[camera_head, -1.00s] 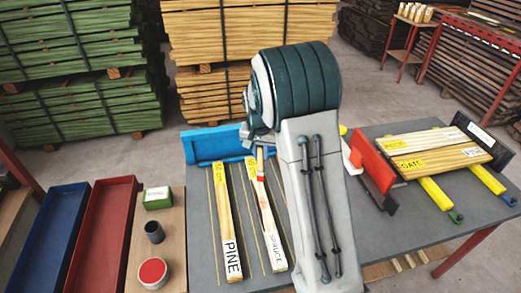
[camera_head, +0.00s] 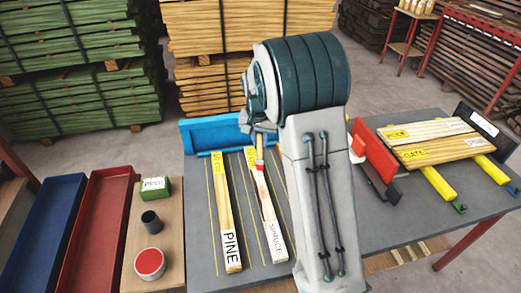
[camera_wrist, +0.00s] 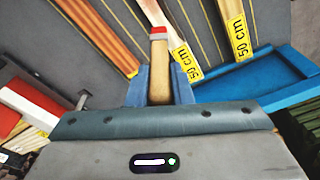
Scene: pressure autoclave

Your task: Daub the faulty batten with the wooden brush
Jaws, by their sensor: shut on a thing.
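My gripper (camera_wrist: 160,88) is shut on the handle of the wooden brush (camera_wrist: 159,60). In the head view the brush (camera_head: 259,151) points down over the far part of the batten marked SPRUCE (camera_head: 270,215). My arm hides part of the table to the right. No fault is clear on either batten.
A red paint tin (camera_head: 150,262), dark cup (camera_head: 151,222) and green box (camera_head: 155,188) stand on a board at left, beside red (camera_head: 103,225) and blue (camera_head: 45,238) trays. A blue stop (camera_head: 208,131) edges the far side. Labelled boards (camera_head: 436,140) lie on yellow bars at right.

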